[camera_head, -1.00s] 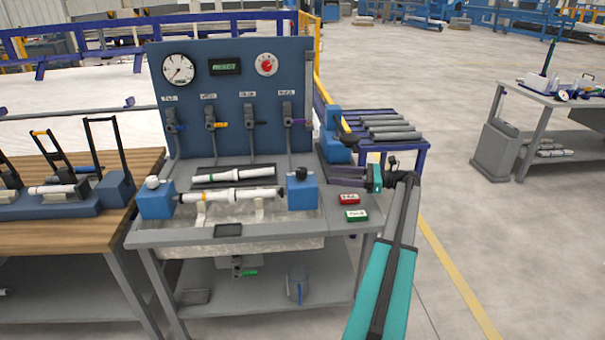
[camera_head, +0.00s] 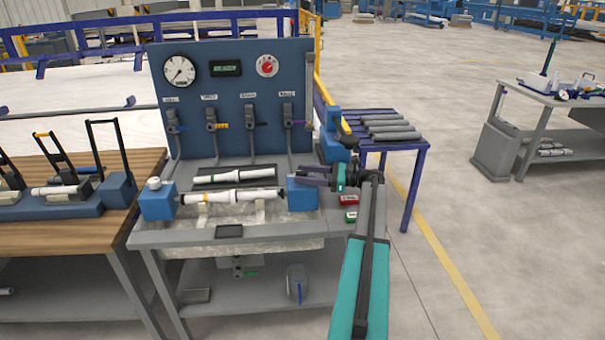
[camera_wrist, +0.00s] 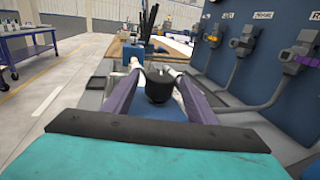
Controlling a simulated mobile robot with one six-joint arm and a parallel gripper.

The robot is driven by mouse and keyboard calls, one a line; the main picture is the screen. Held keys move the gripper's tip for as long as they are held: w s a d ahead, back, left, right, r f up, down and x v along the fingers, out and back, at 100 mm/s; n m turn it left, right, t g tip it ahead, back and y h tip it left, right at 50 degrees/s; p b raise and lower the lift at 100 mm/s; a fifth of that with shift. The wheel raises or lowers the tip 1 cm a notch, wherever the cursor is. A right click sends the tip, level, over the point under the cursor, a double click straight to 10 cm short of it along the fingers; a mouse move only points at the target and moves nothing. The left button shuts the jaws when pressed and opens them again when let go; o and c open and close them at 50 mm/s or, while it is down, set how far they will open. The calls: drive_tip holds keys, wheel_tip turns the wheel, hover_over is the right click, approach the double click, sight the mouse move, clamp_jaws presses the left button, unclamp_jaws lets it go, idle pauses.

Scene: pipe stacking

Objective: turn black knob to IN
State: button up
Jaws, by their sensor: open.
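The black knob (camera_wrist: 158,84) sits on top of the right blue block (camera_head: 301,197) of the test bench. In the wrist view it stands between the two purple fingers of my gripper (camera_wrist: 158,78), which are open on either side of it. I cannot tell whether either finger touches it. In the head view my gripper (camera_head: 303,174) is over the block and hides the knob. No IN mark can be read in either view. A white pipe (camera_head: 235,196) lies between the right block and the left blue block (camera_head: 158,201).
A blue panel (camera_head: 235,85) with gauges and several valves (camera_head: 250,118) rises behind the bench. Red (camera_head: 348,199) and green (camera_head: 351,216) buttons are on the bench below my gripper. A wooden table (camera_head: 70,232) stands at left.

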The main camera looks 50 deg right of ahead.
drive_tip(key=shift+w+a, duration=0.4)
drive_tip(key=shift+w, duration=0.1)
drive_tip(key=shift+c, duration=0.3)
drive_tip(key=c, duration=1)
